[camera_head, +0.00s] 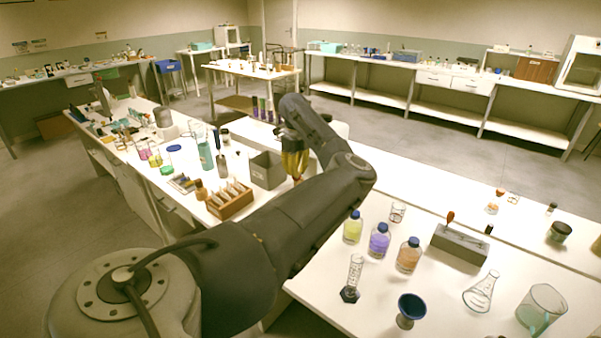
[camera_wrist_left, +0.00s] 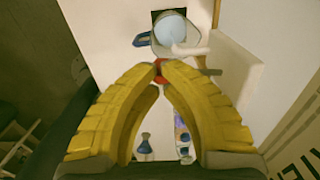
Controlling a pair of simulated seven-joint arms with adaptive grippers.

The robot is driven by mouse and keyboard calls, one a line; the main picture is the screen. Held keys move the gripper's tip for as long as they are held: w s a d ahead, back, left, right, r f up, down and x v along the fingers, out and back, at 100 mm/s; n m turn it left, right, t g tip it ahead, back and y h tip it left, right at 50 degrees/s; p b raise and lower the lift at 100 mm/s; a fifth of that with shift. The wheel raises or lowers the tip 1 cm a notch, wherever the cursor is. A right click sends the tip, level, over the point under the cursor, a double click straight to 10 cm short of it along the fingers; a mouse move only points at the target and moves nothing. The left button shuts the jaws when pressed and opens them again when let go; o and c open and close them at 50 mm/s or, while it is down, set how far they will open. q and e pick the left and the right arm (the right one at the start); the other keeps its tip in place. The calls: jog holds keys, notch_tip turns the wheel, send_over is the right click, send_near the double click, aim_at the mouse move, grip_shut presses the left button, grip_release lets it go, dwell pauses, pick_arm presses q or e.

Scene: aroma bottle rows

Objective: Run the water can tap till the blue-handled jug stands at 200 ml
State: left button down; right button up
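My left gripper (camera_head: 296,176) has yellow fingers and points down beside the grey box. In the left wrist view its fingertips (camera_wrist_left: 161,68) close together on a small red tap handle (camera_wrist_left: 160,76). The white tap spout (camera_wrist_left: 190,49) reaches over the jug (camera_wrist_left: 172,28), which has a blue handle (camera_wrist_left: 142,39). The jug holds a pale blue round surface seen from above; its scale cannot be read. The white water can (camera_wrist_left: 232,75) stands to the right. In the head view my left arm hides the jug and tap. My right gripper is out of view.
A grey box (camera_head: 267,170) and a wooden rack (camera_head: 230,200) stand left of the gripper. Blue-capped bottles (camera_head: 379,241), a funnel (camera_head: 410,308), a grey block (camera_head: 460,243) and a beaker (camera_head: 541,308) stand on the right-hand table.

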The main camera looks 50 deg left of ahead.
pick_arm(q)
jog(key=shift+r, duration=1.2)
dwell(6.8)
